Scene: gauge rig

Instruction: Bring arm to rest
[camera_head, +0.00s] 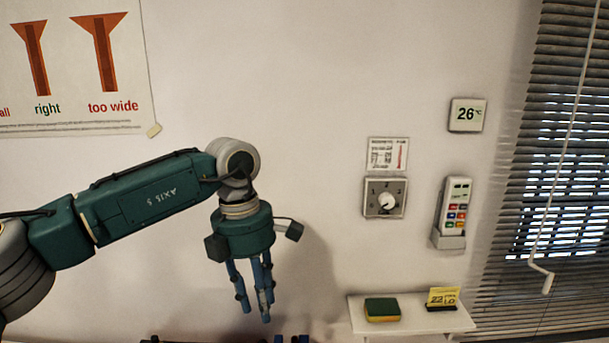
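My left arm comes in from the left and reaches across in front of the white wall. My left gripper (257,312) hangs from its wrist with slim blue fingers pointing down. The fingers stand apart with a visible gap, and nothing is between them. It is in free air, left of the small white shelf, and touches nothing that I can see. My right arm and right gripper are not in view.
A white shelf (410,322) at lower right holds a green and yellow sponge (382,309) and a yellow card (442,298). On the wall are a dial (386,199), a remote in a holder (455,207), a 26° display (467,115) and a poster (70,75). Blinds (560,150) hang at right.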

